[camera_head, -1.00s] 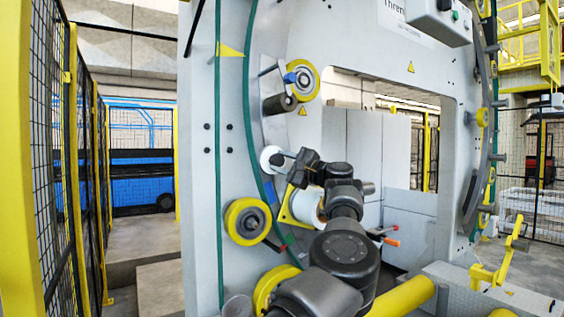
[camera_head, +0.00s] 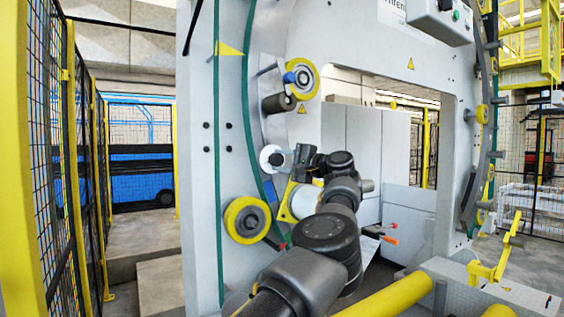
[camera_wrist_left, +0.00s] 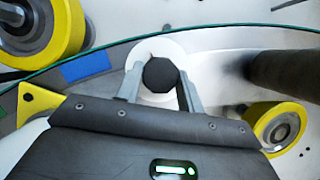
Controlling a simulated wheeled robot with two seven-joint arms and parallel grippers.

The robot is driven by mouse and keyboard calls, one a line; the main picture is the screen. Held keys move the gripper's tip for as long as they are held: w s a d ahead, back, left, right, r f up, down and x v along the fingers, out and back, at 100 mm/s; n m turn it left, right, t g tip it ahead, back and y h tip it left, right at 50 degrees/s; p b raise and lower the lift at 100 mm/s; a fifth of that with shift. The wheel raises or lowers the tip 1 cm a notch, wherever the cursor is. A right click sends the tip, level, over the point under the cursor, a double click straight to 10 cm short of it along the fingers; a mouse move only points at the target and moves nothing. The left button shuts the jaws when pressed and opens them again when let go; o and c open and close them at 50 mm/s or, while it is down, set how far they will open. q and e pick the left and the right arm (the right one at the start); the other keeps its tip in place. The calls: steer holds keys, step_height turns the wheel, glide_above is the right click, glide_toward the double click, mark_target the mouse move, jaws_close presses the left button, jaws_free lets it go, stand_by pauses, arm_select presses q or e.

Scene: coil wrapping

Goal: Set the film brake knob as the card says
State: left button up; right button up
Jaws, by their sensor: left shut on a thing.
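The film brake knob (camera_wrist_left: 160,75) is black and many-sided. It stands in front of a round white disc (camera_wrist_left: 142,60) on the machine's ring. In the left wrist view my left gripper (camera_wrist_left: 161,88) has one finger on each side of the knob and is shut on it. In the head view the left gripper (camera_head: 284,158) is at the white disc (camera_head: 266,153), with the knob largely hidden by the fingers. I cannot make out a setting mark or a readable card. My right gripper is not in view.
Yellow-rimmed rollers (camera_head: 247,220) and a dark cylinder (camera_head: 279,103) sit close around the knob. A white film roll (camera_head: 305,201) is just below my wrist. A mesh fence (camera_head: 58,150) stands at left. Yellow rollers (camera_head: 390,297) lie at lower right.

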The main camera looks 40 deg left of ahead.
arm_select(q)
steer(key=o, duration=1)
steer(key=d+b, duration=0.1)
steer(key=d, duration=0.6)
steer(key=w+d+b, duration=0.1)
steer(key=d, duration=0.2)
steer(key=shift+w+d+f+b, duration=0.1)
steer(key=shift+d+f+b, duration=0.25)
